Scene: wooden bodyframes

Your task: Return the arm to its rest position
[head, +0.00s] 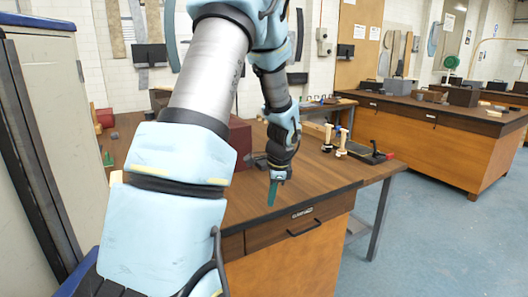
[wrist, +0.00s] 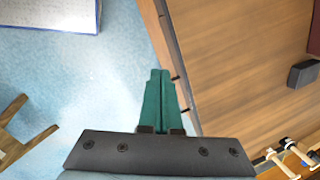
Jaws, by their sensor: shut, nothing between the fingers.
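My arm reaches forward across the middle of the head view, over the front edge of a wooden workbench (head: 335,187). My gripper (head: 272,192) points down in front of the bench's drawer edge. In the wrist view its green fingers (wrist: 159,75) are together, with nothing between them. The bench edge lies just right of the fingertips there, with blue floor to the left. I cannot tell the exact height of the fingertips against the bench top.
On the bench are a dark red box (head: 240,142), wooden-handled tools (head: 343,142) and a black tray (head: 366,152). A grey cabinet (head: 55,120) stands close on the left. A second bench (head: 430,130) stands at the right. Blue floor (head: 440,240) is clear at front right.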

